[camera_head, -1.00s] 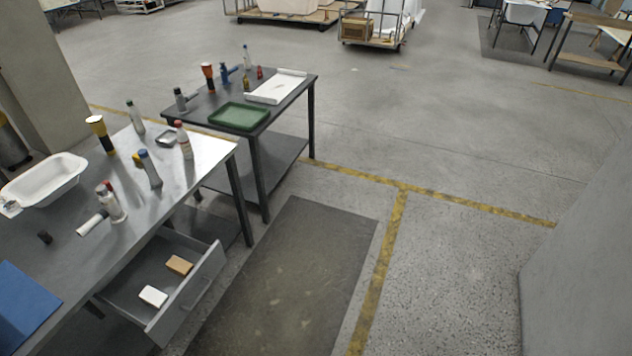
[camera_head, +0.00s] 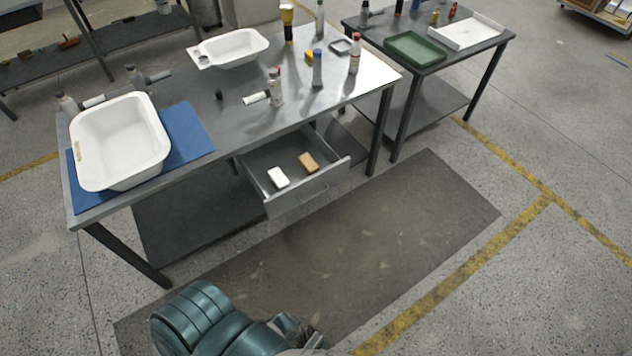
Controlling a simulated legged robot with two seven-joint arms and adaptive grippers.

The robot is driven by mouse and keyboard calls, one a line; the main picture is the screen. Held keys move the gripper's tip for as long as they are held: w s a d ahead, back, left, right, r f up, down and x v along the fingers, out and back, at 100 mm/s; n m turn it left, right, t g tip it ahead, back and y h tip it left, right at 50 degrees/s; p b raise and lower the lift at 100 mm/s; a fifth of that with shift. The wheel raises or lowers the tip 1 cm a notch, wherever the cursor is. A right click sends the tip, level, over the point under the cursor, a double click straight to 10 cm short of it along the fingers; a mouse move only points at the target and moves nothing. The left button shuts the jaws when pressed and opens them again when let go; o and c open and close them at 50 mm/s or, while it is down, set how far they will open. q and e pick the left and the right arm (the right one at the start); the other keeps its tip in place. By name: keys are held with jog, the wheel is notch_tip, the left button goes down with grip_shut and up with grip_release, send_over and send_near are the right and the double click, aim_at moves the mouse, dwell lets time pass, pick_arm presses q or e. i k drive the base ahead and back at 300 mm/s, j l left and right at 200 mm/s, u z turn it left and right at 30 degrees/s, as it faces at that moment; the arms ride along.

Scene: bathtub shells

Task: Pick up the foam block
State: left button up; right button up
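Two small blocks lie apart in the open drawer (camera_head: 282,205) under the grey table: a white block (camera_head: 278,178) at the left and a tan block (camera_head: 308,162) to its right. I cannot tell for certain which is the foam block. My teal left arm comes in at the bottom edge, left of the middle. A part of what seems to be my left gripper (camera_head: 312,338) shows at its end, mostly cut off, well below and apart from the drawer. Its fingers are not clear. My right gripper is not in view.
The grey table (camera_head: 235,108) carries a large white tub (camera_head: 119,143) on a blue mat (camera_head: 188,135), a smaller white tub (camera_head: 236,48) and several bottles. A second table with a green tray (camera_head: 414,48) stands behind right. The dark floor mat (camera_head: 400,215) before the drawer is clear.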

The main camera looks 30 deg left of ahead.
aim_at(275, 175)
jog(key=u, duration=1.5)
